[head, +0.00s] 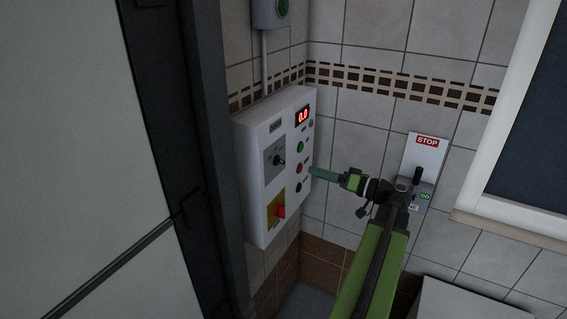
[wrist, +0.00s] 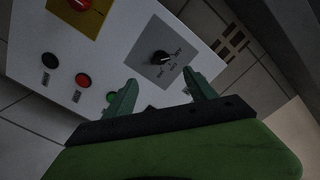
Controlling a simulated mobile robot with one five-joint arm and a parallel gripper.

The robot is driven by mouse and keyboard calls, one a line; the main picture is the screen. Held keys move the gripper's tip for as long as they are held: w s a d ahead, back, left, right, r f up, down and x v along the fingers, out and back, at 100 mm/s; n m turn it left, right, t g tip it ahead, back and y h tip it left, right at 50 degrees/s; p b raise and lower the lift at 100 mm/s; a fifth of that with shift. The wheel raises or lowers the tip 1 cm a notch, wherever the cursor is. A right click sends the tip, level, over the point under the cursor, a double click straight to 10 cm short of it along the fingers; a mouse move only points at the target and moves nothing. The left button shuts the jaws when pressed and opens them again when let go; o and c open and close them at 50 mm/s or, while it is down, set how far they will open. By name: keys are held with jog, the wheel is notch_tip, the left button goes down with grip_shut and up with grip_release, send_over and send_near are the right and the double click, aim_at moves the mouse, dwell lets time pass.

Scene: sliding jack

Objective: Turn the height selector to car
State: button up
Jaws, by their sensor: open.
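The height selector (head: 278,160) is a black knob with a light pointer mark on a grey square plate, on the left part of a white control box (head: 262,215). In the wrist view the selector (wrist: 160,58) shows small labels around it, too small to read surely, so I cannot tell its setting. My gripper (head: 312,171) is to the right of the selector in the head view, near the box's front. In the wrist view my gripper (wrist: 159,79) has its two green fingers apart, with the knob beyond and between the tips, not visibly touched.
The box also has a red display reading 0.0 (head: 303,116), green, red and black buttons (head: 299,168), and a red switch on a yellow plate (head: 279,211). A STOP box (head: 424,155) hangs on the tiled wall behind my arm. A dark door frame (head: 190,150) stands left.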

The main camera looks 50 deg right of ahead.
aim_at(283, 162)
jog(key=x, duration=1.3)
jog(key=shift+w+r, duration=0.1)
jog(key=c, duration=1.4)
